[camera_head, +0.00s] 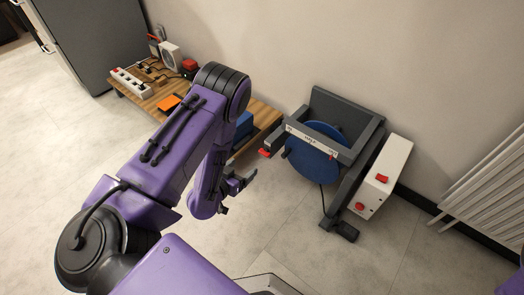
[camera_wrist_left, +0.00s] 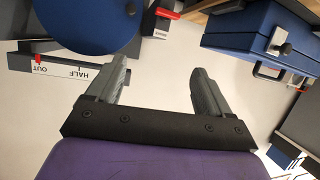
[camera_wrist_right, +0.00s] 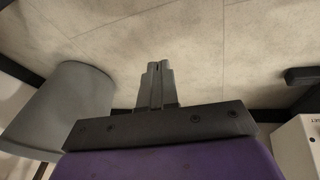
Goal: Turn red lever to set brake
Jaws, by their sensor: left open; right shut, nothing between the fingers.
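A dark grey frame (camera_head: 362,150) holds a blue disc (camera_head: 313,160) and stands on the floor right of centre in the head view. A red-tipped lever (camera_head: 265,153) sticks out at its left side. A white label strip (camera_head: 310,140) crosses its front, with a small red pointer (camera_head: 331,156) near its right end. My left gripper (camera_head: 238,183) is open and empty, below and left of the red-tipped lever. My right gripper (camera_wrist_right: 158,66) is shut and empty.
A white box (camera_head: 384,178) with red switches stands right of the frame. A low wooden table (camera_head: 262,118) behind my left arm bears a power strip (camera_head: 131,83), an orange item and a blue case (camera_wrist_left: 243,32). A radiator (camera_head: 490,190) is at far right. The front floor is clear.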

